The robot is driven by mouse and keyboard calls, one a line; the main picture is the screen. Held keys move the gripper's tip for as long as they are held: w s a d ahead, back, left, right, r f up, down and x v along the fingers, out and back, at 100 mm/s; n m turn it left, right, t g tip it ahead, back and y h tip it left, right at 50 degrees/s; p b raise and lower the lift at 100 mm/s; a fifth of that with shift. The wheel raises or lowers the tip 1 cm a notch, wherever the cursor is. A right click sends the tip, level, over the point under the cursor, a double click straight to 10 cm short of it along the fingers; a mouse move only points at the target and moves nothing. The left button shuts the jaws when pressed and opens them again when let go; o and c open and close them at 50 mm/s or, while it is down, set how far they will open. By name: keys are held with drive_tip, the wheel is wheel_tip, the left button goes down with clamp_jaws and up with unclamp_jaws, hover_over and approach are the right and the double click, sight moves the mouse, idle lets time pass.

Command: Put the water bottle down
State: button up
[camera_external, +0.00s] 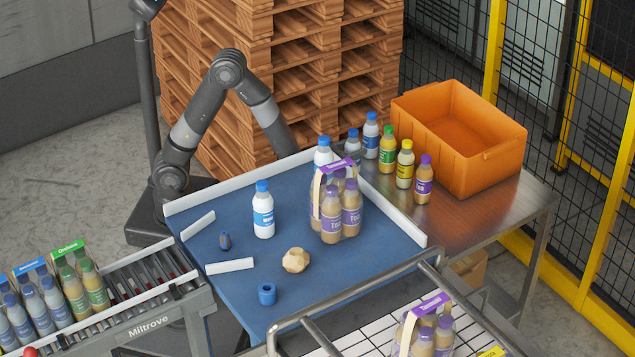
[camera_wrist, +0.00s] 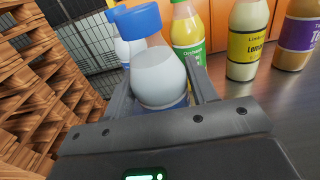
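The water bottle (camera_wrist: 160,75), with a blue cap and pale clear body, stands between the two fingers of my gripper (camera_wrist: 160,92) in the wrist view. The fingers press close on both its sides. In the external view the bottle's blue cap (camera_external: 353,132) shows at the left end of the row on the steel table (camera_external: 480,208). My gripper is mostly hidden there behind another blue-capped bottle (camera_external: 322,153). The held bottle looks upright; its base is hidden, so I cannot tell if it touches the table.
Beside it stand a blue-capped bottle (camera_external: 371,138), a green one (camera_external: 387,150), a yellow one (camera_external: 404,166) and a purple one (camera_external: 423,182). An orange crate (camera_external: 488,165) is behind them. A blue belt (camera_external: 215,262) carries a tea pack (camera_external: 340,212) and loose items.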

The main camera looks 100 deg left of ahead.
drive_tip(key=o, duration=0.4)
drive_tip(key=shift+r, duration=0.15)
drive_tip(key=v, duration=1.2)
drive_tip(key=s+a+r+n+g+h, duration=0.1)
drive_tip(key=s+a+r+n+g, duration=0.15)
drive_tip(key=s+n+g, duration=0.5)
drive_tip(key=s+a+r+n+g, duration=0.1)
drive_tip(key=s+r+n+g, duration=0.25)
drive_tip(key=s+n, duration=0.65)
drive_tip(key=s+d+r+n+t+h, duration=0.1)
drive_tip(key=d+n+h, duration=0.2)
drive_tip(key=d+h, duration=0.1)
drive_tip(key=s+d+r+n+t+h, duration=0.1)
drive_tip(key=s+d+n+h, duration=0.1)
drive_tip(key=d, duration=0.4)
drive_tip(key=s+d+r+n+t+h, duration=0.1)
drive_tip(key=s+d+n+h, duration=0.1)
drive_tip(key=d+n+h, duration=0.2)
drive_tip(key=shift+d+r+n+t+h, duration=0.25)
drive_tip(key=shift+d+r+t+h, duration=0.15)
drive_tip(key=shift+d+h, duration=0.45)
